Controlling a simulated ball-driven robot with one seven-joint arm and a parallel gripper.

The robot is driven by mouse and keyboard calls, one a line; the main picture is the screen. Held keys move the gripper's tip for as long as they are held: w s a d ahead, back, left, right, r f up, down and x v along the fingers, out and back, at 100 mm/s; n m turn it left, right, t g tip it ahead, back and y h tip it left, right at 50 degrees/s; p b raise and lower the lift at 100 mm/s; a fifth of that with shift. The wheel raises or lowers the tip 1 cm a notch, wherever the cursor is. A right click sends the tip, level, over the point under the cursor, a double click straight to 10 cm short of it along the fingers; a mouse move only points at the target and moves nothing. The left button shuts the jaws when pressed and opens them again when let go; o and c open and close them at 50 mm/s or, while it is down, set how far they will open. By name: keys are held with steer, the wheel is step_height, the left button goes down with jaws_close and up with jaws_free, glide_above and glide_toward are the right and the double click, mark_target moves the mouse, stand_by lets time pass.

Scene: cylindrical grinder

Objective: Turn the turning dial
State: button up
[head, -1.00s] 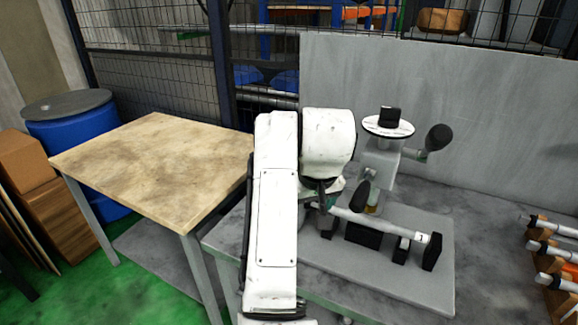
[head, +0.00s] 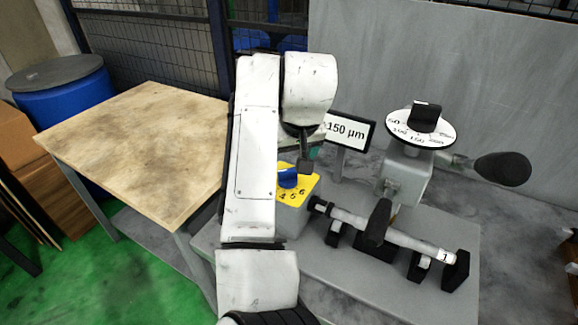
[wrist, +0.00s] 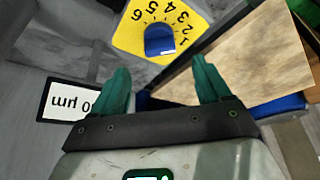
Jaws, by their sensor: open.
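A blue knob (head: 288,178) sits on a yellow dial plate (head: 297,192) with black numbers, on a grey box. In the wrist view the knob (wrist: 160,40) and the plate (wrist: 127,38), marked 1 to 6, lie beyond my fingertips. My gripper (wrist: 161,72) is open and empty, its green fingers apart. The knob shows between and beyond them, with no contact visible. In the head view my arm hides part of the plate and most of the gripper. A second dial, a white scale disc (head: 408,139) with a black knob (head: 425,115), stands at the right.
A display reading 150 µm (head: 349,130) stands behind the yellow plate. A shaft (head: 405,238) on black supports and a black handle (head: 502,168) are at the right. A wooden table (head: 130,140) stands at the left.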

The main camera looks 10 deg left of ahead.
steer(key=x, duration=0.7)
steer(key=shift+f, duration=0.2)
steer(key=shift+r+p, duration=0.1)
steer(key=shift+p, duration=0.2)
steer(key=c, duration=1)
